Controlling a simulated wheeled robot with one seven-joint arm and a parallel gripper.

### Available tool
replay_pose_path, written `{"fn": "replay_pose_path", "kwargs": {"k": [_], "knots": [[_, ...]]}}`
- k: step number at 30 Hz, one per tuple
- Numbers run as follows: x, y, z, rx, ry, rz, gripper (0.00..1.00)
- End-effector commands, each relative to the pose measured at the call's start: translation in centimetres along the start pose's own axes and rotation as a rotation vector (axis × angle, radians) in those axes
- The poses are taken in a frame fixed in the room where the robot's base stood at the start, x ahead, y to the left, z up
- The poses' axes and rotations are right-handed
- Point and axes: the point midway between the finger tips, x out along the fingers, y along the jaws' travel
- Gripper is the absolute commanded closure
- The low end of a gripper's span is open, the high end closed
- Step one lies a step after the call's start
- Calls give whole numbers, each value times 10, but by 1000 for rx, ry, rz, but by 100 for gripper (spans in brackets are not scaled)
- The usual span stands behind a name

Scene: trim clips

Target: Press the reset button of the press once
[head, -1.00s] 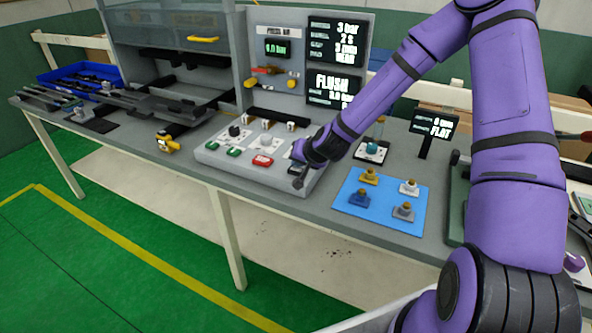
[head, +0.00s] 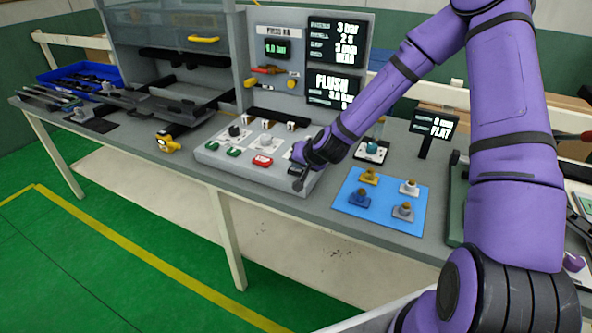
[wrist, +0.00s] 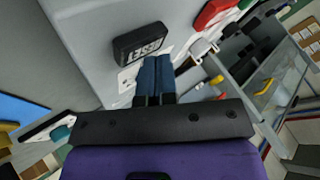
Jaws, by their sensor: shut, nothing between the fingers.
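The press's control box (head: 215,161) stands at the bench's front edge with a row of buttons. In the wrist view a black button (wrist: 140,43) with blurred white lettering, apparently the reset button, sits on the grey box. My gripper (wrist: 157,60) is shut and empty, its two blue fingers side by side with the tips right at the button's edge. I cannot tell whether they touch it. In the head view my gripper (head: 299,182) is over the box's right end and hides most of that button.
A red button (head: 262,161) and two green buttons (head: 233,152) lie left of my gripper. A blue mat (head: 385,207) with several small clips is to the right. The press panel (head: 280,75) with its screens stands behind. Floor in front is clear.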

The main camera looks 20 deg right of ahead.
Motion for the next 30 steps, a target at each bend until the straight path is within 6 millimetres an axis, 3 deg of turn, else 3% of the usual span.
{"fn": "replay_pose_path", "kwargs": {"k": [30], "knots": [[-4,-3,-3,0,0,0,100]]}}
